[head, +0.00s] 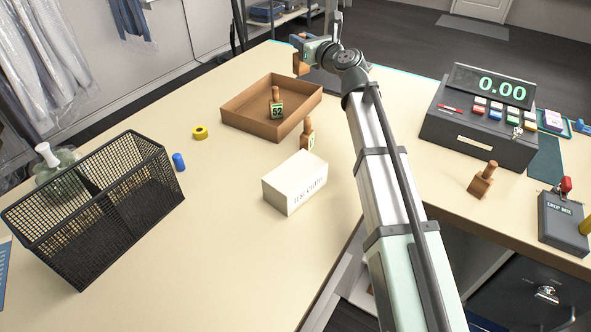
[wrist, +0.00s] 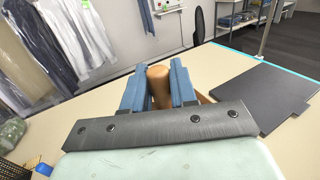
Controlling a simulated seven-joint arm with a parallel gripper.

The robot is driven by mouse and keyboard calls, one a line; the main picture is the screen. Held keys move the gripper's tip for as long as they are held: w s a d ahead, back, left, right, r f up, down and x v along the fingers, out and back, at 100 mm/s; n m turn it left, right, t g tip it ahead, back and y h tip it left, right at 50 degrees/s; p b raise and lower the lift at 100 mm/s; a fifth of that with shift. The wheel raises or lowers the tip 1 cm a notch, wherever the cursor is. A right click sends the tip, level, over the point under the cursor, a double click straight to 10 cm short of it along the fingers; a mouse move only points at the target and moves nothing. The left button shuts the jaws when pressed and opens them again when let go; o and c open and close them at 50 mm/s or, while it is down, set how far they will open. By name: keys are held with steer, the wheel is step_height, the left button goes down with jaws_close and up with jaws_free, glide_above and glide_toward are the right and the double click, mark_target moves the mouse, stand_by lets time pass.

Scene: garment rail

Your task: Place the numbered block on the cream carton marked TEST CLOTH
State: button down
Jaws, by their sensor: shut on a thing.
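In the head view, the cream carton (head: 283,179) lies on the counter with dark lettering on its front side; its top is bare. My gripper (head: 299,42) is at the far edge of the counter, well behind the carton. It is shut on a wooden stamp-like block (head: 301,66); the block's handle (wrist: 158,84) shows between the blue fingers in the wrist view. No number shows on the held block. A similar block with a green number label (head: 307,133) stands just behind the carton. Another, labelled 52 (head: 276,103), stands in the brown tray.
The brown open tray (head: 246,123) is behind the carton. A black mesh basket (head: 110,222), yellow tape roll (head: 200,132) and blue cylinder (head: 178,162) are left. A wooden block (head: 483,180) stands right, near the cash register (head: 470,143). Counter around the carton's left and front is clear.

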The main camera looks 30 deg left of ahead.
steer(key=s+d+r+g, duration=0.1)
steer(key=d, duration=0.5)
steer(key=s+d+f+n+g+h, duration=0.1)
steer(key=s+d+n+g, duration=0.25)
steer(key=s+g, duration=0.35)
steer(key=s+d+f+n+g, duration=0.1)
steer(key=s+d+n+g, duration=0.1)
steer(key=s+n+g, duration=0.5)
steer(key=s+d+f+n+g+h, duration=0.1)
steer(key=s+d+n+g, duration=0.15)
steer(key=s, duration=0.75)
steer(key=shift+m+g, duration=0.3)
steer(key=shift+g, duration=0.15)
steer(key=shift+a+f, duration=0.15)
steer(key=shift+f, duration=2.15)
steer(key=shift+a+f, duration=0.15)
steer(key=shift+f, duration=2.1)
steer(key=shift+f, duration=0.1)
steer(key=c, duration=0.9)
jaws_free()
